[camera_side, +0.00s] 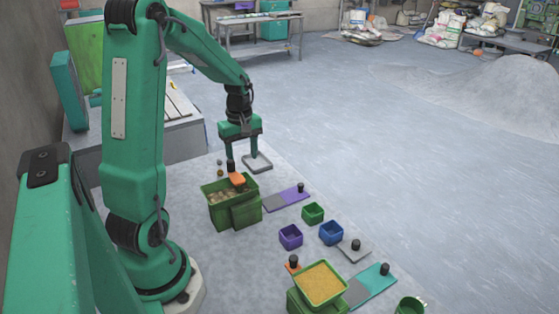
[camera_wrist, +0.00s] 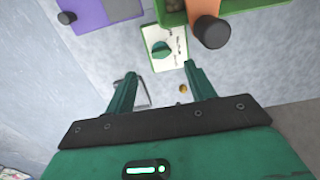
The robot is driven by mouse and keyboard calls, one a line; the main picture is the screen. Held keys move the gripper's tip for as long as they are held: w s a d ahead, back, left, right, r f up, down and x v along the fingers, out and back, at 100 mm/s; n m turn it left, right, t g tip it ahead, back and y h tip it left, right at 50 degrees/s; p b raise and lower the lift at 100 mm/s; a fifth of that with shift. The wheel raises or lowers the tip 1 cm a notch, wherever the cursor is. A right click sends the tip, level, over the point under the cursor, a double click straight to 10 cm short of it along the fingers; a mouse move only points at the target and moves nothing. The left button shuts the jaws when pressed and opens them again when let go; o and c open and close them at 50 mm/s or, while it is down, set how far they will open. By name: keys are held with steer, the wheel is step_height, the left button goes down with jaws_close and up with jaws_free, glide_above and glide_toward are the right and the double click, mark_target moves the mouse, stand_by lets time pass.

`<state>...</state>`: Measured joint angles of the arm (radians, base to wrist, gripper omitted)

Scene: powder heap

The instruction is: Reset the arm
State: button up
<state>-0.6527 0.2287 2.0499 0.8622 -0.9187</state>
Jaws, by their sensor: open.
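My gripper (camera_side: 242,159) hangs at the end of my green arm, pointing down over the far end of the work table. In the wrist view my gripper (camera_wrist: 160,72) has its two green fingers spread apart with nothing held between them. In the side view it is just behind the green bin of lumps (camera_side: 218,212). A flat orange tool with a dark knob (camera_side: 237,180) lies across that bin's rim; it also shows at the top of the wrist view (camera_wrist: 206,8).
A purple-grey plate with a knob (camera_side: 290,196) lies right of the bin. Small cups, green (camera_side: 312,214), purple (camera_side: 290,237) and blue (camera_side: 331,233), stand nearer. A green container of yellow powder (camera_side: 298,300) is in front. A grey powder heap (camera_side: 495,95) lies on the floor.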

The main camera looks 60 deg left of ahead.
stand_by(0.3)
steer(key=s+d+r+m+t, duration=0.2)
steer(key=s+d+r+m, duration=0.2)
steer(key=d+m, duration=0.5)
steer(key=s+d+r+m+t, duration=0.3)
steer(key=d+r+m, duration=0.6)
steer(key=d, duration=0.5)
steer(key=shift+s+d+r+t, duration=0.2)
steer(key=shift+s+t, duration=0.1)
steer(key=shift+s, duration=0.2)
